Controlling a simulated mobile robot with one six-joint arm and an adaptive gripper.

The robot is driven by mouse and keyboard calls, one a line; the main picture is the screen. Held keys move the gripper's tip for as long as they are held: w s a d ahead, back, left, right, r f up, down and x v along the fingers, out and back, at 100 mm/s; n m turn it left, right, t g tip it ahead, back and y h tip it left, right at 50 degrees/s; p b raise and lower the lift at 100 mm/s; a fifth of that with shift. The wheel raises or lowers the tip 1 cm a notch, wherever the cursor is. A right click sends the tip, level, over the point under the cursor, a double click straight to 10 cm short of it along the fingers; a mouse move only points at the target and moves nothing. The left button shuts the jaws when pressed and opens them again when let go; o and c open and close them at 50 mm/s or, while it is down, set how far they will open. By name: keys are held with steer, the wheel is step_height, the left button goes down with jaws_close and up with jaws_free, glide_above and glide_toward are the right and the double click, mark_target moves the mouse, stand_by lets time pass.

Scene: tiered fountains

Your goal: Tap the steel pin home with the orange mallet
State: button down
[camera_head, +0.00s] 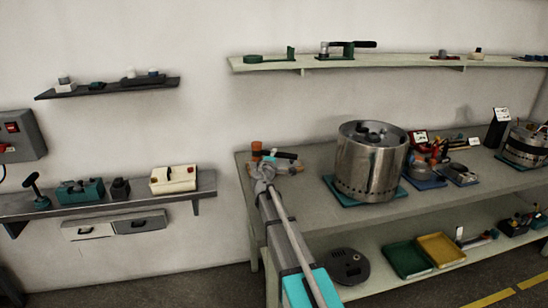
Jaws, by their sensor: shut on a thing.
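My gripper (265,170) is at the near left end of the workbench (320,207), with my arm reaching up to it from the lower middle. It is shut on what looks like the orange mallet (256,148). A small orange piece shows just above the jaws, and a dark handle-like piece (287,155) sticks out to the right. The exact grip is too small to make out. I cannot pick out the steel pin. A large steel drum (371,168) stands upright on a teal mat (340,197), right of my gripper and apart from it.
Right of the drum are a blue tray (425,182), small tools and another steel vessel (524,148). The lower shelf holds a dark disc (349,266), a green tray (408,260) and a yellow tray (441,250). Wall shelves (108,87) hang behind. Bare benchtop lies before the drum.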

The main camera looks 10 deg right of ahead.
steer(key=shift+r+p, duration=1)
steer(key=shift+r, duration=0.35)
steer(key=shift+d, duration=0.1)
